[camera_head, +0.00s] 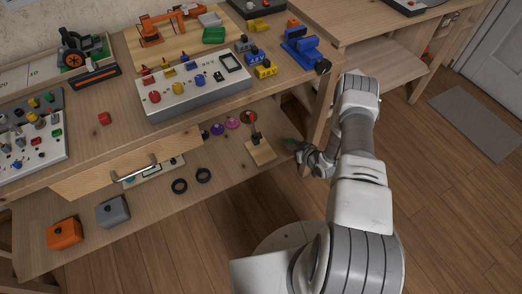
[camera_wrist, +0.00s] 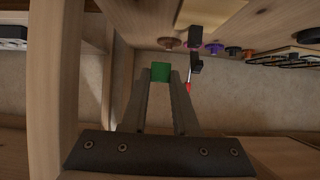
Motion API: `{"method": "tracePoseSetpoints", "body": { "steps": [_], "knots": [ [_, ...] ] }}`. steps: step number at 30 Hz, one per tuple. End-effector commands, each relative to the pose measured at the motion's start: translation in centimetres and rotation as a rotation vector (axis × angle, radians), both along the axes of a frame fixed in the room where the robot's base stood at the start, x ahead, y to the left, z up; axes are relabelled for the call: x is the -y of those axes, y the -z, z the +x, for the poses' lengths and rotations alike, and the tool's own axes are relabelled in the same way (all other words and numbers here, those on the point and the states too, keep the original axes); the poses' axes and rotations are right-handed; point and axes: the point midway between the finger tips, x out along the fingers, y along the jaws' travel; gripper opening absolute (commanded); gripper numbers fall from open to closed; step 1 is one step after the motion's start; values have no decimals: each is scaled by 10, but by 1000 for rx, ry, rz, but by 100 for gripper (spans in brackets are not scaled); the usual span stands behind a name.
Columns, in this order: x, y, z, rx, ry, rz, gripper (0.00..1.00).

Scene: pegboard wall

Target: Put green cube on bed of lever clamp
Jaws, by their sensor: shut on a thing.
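The green cube (camera_wrist: 160,72) is between the fingertips of my gripper (camera_wrist: 160,80) in the wrist view, and the gripper is shut on it. In the head view my gripper (camera_head: 300,152) is at the right end of the lower shelf, partly hidden by my arm, with a small bit of green cube (camera_head: 289,141) showing. The lever clamp (camera_head: 257,143) stands on the lower shelf to the left of my gripper, with a pale wooden base and a dark upright lever. In the wrist view its wooden base (camera_wrist: 207,14) is at the top and its red-tipped lever (camera_wrist: 188,86) is right of the cube.
A wooden table leg (camera_head: 319,110) stands close to my gripper; a wooden post (camera_wrist: 55,75) fills the left of the wrist view. Purple and pink knobs (camera_head: 232,122) sit left of the clamp. The tabletop is overhead.

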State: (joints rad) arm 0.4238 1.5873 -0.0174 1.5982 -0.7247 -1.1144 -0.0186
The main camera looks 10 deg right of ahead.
Motion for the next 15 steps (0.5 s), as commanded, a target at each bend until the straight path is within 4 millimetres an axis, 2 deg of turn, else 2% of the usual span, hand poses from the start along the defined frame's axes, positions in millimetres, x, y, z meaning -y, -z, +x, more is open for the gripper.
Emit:
{"method": "tracePoseSetpoints", "body": {
  "steps": [5,12,15],
  "knots": [
    [-26,22,11,1,-11,2,0],
    [-75,55,38,1,-9,2,0],
    [-89,65,46,1,-8,0,0]
  ]
}}
